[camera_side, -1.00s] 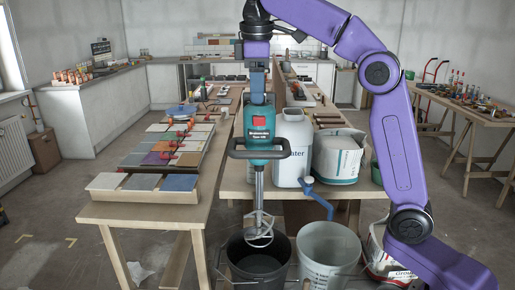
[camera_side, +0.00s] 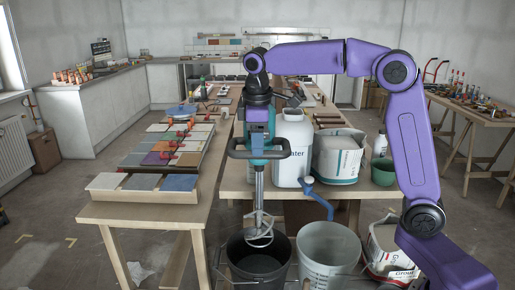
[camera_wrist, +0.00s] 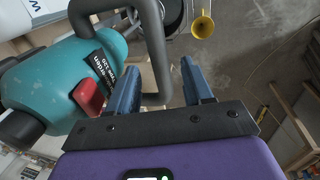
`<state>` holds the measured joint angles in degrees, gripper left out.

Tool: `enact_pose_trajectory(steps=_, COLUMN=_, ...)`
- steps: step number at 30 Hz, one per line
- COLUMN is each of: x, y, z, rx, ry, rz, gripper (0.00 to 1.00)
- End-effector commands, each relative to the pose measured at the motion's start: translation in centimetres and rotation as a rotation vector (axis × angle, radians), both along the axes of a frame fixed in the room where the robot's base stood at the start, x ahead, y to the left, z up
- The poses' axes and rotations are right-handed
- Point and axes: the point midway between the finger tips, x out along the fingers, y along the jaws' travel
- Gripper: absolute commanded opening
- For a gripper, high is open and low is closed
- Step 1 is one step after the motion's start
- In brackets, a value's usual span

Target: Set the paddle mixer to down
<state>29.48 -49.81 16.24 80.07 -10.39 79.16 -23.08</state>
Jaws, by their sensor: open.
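The paddle mixer has a teal body (camera_side: 257,146) with a red switch and a black handle frame (camera_side: 238,146). It is upright, and its metal shaft carries a wire paddle (camera_side: 260,232) at the mouth of the black bucket (camera_side: 238,268). My gripper is right at the mixer and hides much of its upper body in the side view. In the wrist view my gripper (camera_wrist: 158,72) is open, with the fingers apart and part of the black handle frame (camera_wrist: 157,45) showing between them. I cannot tell whether they touch it.
A grey bucket (camera_side: 328,268) stands right of the black one. A white water canister (camera_side: 292,155), a blue crank-like part (camera_side: 318,196) and a white sack (camera_side: 338,158) are close right of the mixer. Tile stacks (camera_side: 153,182) line the left table.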

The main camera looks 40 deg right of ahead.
Motion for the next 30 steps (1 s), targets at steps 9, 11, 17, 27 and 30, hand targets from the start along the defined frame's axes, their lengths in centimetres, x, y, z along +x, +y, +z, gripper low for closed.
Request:
enact_pose_trajectory(steps=9, x=0.4, y=-0.4, z=-2.6, rx=0.000, ry=0.000, rz=0.001, gripper=0.51)
enact_pose_trajectory(steps=11, x=0.4, y=-0.4, z=-2.7, rx=-0.001, ry=-0.001, rz=0.001, gripper=0.51)
enact_pose_trajectory(steps=17, x=0.4, y=-0.4, z=-2.7, rx=0.000, ry=-0.001, rz=0.000, gripper=0.51)
enact_pose_trajectory(steps=27, x=0.4, y=-0.4, z=-2.7, rx=0.000, ry=0.000, rz=0.001, gripper=0.00)
enact_pose_trajectory(steps=30, x=0.4, y=-0.4, z=-3.1, rx=0.000, ry=0.000, rz=0.001, gripper=0.00)
